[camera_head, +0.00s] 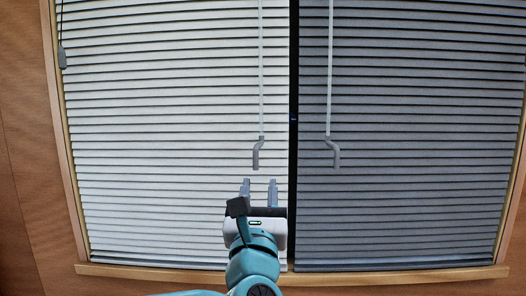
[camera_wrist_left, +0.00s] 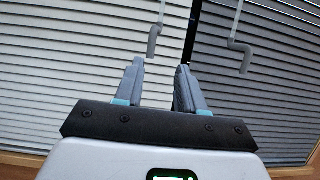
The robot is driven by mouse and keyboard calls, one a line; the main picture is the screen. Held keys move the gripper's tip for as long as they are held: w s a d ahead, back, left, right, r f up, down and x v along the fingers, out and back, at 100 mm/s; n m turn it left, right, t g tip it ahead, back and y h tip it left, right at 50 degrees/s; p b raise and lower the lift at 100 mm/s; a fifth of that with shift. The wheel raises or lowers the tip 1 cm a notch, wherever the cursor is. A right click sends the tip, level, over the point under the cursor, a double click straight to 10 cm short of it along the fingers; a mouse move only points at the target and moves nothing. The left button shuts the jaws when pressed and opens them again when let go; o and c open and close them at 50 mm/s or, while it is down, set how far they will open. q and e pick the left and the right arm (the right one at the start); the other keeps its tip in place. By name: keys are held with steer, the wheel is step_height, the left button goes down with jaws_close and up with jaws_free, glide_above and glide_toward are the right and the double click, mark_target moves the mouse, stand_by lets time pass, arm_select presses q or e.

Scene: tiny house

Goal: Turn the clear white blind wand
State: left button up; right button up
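Two blind wands with bent crank ends hang before the window. The clear white wand (camera_head: 261,80) hangs in front of the white blind (camera_head: 160,130), and its grey crank handle (camera_head: 256,154) also shows in the left wrist view (camera_wrist_left: 154,40). The other wand (camera_head: 330,80) hangs in front of the grey blind (camera_head: 420,130). My left gripper (camera_head: 259,184) is open and empty, with its fingertips just below the white blind's crank in the head view. In the left wrist view the fingers (camera_wrist_left: 158,78) stand apart with nothing between them. My right gripper is not in view.
A dark divider (camera_head: 293,120) separates the two blinds. A wooden frame and sill (camera_head: 400,278) edge the window. A cord with a grey weight (camera_head: 62,58) hangs at the upper left. The space around the cranks is clear.

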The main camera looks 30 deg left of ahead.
mark_target(257, 161)
arm_select(q)
steer(key=p+x, duration=0.1)
steer(key=x, duration=0.2)
steer(key=p+x, duration=0.1)
steer(key=x, duration=0.2)
steer(key=a+p+x, duration=0.1)
steer(key=p+x, duration=0.1)
steer(key=x, duration=0.1)
steer(key=shift+a+r, duration=0.1)
steer(key=shift+r, duration=0.2)
steer(key=shift+s, duration=0.3)
steer(key=shift+w, duration=0.35)
steer(key=c, duration=0.4)
jaws_close()
steer(key=shift+s+a, duration=0.1)
steer(key=shift+a, duration=0.05)
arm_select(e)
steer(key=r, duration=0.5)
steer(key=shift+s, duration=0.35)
